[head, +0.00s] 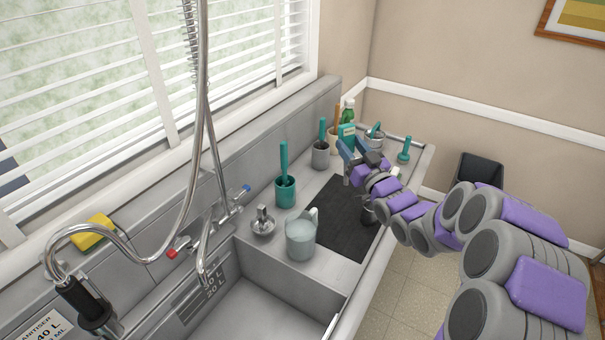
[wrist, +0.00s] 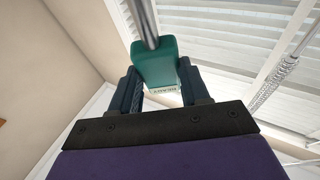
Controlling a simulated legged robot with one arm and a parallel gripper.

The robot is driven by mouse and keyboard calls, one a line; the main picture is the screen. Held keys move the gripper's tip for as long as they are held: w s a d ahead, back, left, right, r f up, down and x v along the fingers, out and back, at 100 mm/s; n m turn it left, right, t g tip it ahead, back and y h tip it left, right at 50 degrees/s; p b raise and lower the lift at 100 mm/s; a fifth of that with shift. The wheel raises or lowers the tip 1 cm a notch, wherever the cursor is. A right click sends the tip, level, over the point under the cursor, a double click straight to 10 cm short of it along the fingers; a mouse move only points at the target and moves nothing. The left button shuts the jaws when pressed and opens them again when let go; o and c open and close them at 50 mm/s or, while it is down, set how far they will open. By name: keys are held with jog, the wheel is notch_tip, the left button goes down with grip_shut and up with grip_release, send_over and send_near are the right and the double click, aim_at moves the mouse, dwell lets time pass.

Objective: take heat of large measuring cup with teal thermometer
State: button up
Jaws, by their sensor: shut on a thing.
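My gripper (head: 350,148) is shut on the teal thermometer (head: 346,132), above the far part of the counter. In the wrist view the thermometer's teal body (wrist: 155,62) sits between the two fingers, and its metal probe (wrist: 145,20) runs to the top edge. A pale, translucent cup with a handle (head: 300,240), which looks like the large measuring cup, stands upright at the sink's far edge. The thermometer is well behind and to the right of this cup, apart from it. The probe's tip cannot be made out in the head view.
A black mat (head: 330,222) lies behind the cup. A teal container (head: 285,193), grey container (head: 320,155) and metal pot (head: 374,140) stand along the counter. A metal fitting (head: 263,225) is left of the cup. The faucet (head: 205,245) rises over the sink (head: 270,300).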

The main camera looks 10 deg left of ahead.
jog(key=s+a+f+n+g+y, duration=0.3)
jog(key=s+a+n+g+y, duration=0.3)
jog(key=s+a+g+y, duration=0.35)
notch_tip(320, 180, down, 11)
jog(key=d+b, duration=0.1)
jog(key=b, duration=0.2)
jog(key=shift+s+r+h, duration=0.15)
jog(key=shift+s+h, duration=0.2)
jog(key=shift+h, duration=0.1)
dwell(0.6)
jog(key=shift+a+t, duration=0.1)
jog(key=shift+t, duration=0.15)
dwell(0.5)
dwell(0.6)
